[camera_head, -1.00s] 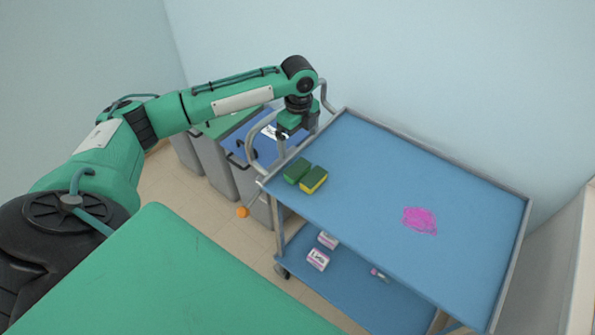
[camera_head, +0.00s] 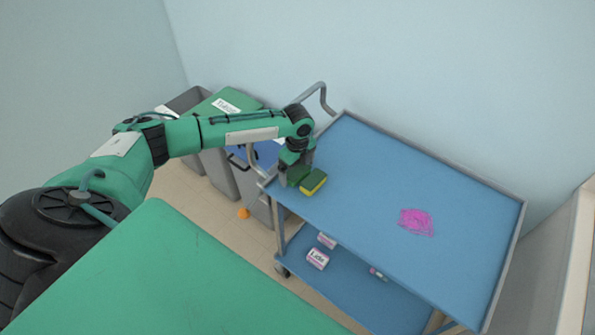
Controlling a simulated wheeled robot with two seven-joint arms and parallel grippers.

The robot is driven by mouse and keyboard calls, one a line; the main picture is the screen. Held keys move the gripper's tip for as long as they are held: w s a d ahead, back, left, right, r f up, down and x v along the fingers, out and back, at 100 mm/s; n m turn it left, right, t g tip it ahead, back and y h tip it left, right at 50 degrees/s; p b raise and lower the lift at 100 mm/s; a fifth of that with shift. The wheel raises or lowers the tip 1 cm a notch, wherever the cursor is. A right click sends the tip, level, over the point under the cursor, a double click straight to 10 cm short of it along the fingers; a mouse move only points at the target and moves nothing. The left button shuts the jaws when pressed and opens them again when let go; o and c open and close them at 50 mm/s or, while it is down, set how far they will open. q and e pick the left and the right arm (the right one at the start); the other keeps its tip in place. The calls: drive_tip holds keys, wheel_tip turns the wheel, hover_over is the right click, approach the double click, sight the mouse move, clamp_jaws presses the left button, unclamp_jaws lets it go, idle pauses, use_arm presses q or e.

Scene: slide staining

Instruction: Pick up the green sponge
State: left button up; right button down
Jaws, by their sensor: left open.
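The green sponge (camera_head: 297,176) lies on the top shelf of the blue cart, near its left end, and is partly hidden by my left gripper. A second sponge (camera_head: 314,181), green on top with a yellow layer, lies just to its right. My left gripper (camera_head: 293,174) is open and points down at the green sponge, with its fingers around or just above it. I cannot tell whether they touch it. My right gripper is not in view.
The cart's top (camera_head: 370,190) has a raised metal rim and a pink patch (camera_head: 416,222) to the right. Small boxes (camera_head: 318,259) sit on the lower shelf. Bins (camera_head: 215,165) stand behind at left. An orange ball (camera_head: 243,213) is on the floor.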

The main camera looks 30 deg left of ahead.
sight(298, 170)
use_arm(q)
drive_tip(key=shift+f, duration=0.6)
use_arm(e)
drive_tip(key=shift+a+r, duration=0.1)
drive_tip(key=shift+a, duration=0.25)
use_arm(q)
drive_tip(key=c, duration=1)
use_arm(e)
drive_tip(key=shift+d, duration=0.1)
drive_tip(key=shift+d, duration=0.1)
use_arm(q)
drive_tip(key=shift+r, duration=0.8)
wheel_tip(298, 170, up, 18)
drive_tip(key=b, duration=0.3)
drive_tip(key=shift+r, duration=0.25)
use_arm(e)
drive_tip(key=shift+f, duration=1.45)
